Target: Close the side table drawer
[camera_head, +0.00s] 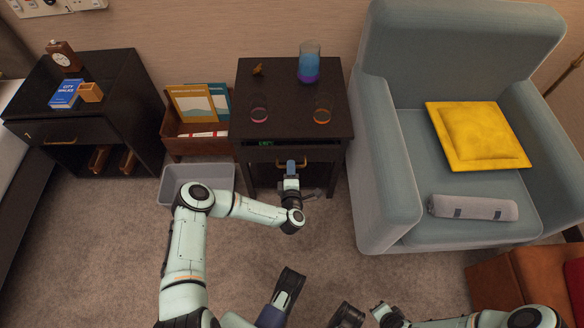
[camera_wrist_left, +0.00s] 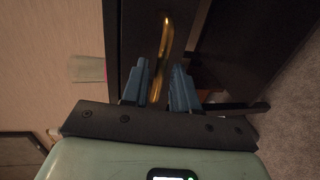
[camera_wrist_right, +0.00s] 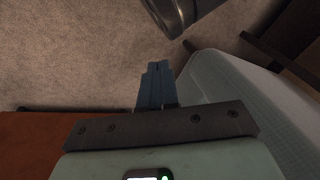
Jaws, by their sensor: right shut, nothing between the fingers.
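The dark side table (camera_head: 293,98) stands in the middle of the head view, between a box and an armchair. Its drawer (camera_head: 317,155) is slightly out, with a narrow gap and something green showing below the tabletop. The drawer's gold handle (camera_wrist_left: 163,55) shows in the left wrist view. My left gripper (camera_head: 291,164) is at the drawer front; in the left wrist view its blue fingers (camera_wrist_left: 161,66) are apart, one on each side of the handle. My right gripper (camera_wrist_right: 156,66) is shut and empty above the floor, away from the table.
Two glasses and a blue-purple tumbler (camera_head: 309,64) stand on the tabletop. A grey bin (camera_head: 202,172) and a wooden box (camera_head: 178,145) are to the left. The armchair (camera_head: 372,170) stands close on the right. A second dark table (camera_head: 120,85) is at far left.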

